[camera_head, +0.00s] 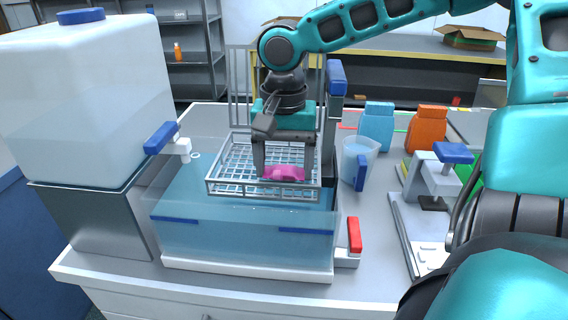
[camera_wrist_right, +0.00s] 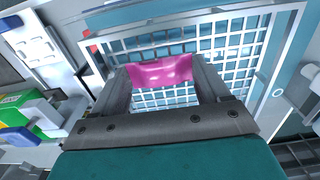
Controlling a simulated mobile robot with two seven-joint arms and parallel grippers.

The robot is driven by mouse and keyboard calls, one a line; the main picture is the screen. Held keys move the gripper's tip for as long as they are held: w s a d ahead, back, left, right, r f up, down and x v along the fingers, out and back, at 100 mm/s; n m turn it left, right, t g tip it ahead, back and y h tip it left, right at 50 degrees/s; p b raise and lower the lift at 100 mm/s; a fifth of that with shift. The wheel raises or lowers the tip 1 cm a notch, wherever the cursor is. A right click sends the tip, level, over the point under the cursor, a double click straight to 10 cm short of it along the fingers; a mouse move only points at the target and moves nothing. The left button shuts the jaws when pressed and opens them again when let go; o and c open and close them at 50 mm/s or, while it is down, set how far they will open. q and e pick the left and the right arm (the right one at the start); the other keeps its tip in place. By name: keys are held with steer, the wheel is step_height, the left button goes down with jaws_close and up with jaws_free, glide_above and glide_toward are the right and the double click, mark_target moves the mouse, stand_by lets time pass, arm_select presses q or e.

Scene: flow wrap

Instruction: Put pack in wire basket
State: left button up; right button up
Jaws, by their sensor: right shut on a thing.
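The pink pack (camera_head: 284,173) is between the fingers of my right gripper (camera_head: 284,172), which is shut on it. The wire basket (camera_head: 228,190) is a white metal grid set over the clear water tank (camera_head: 245,238). In the head view the pack appears inside the basket's outline, low over its grid. In the right wrist view the pack (camera_wrist_right: 160,72) spans the gap between the two fingers, with the basket grid (camera_wrist_right: 220,55) beyond it. I cannot tell whether the pack touches the grid. My left gripper is not in view.
A large white jug (camera_head: 85,100) with a blue tap stands at the left. A clear pitcher (camera_head: 358,162), a blue pouch (camera_head: 377,127), an orange pouch (camera_head: 426,128) and a press-like device (camera_head: 432,190) stand at the right. A red handle (camera_head: 354,235) is at the tank's front right.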

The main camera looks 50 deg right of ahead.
mark_target(284, 171)
steer(key=o, duration=0.7)
steer(key=shift+o, duration=0.2)
step_height(284, 171, up, 12)
steer(key=p, duration=0.2)
steer(key=shift+a, duration=0.1)
stand_by(0.4)
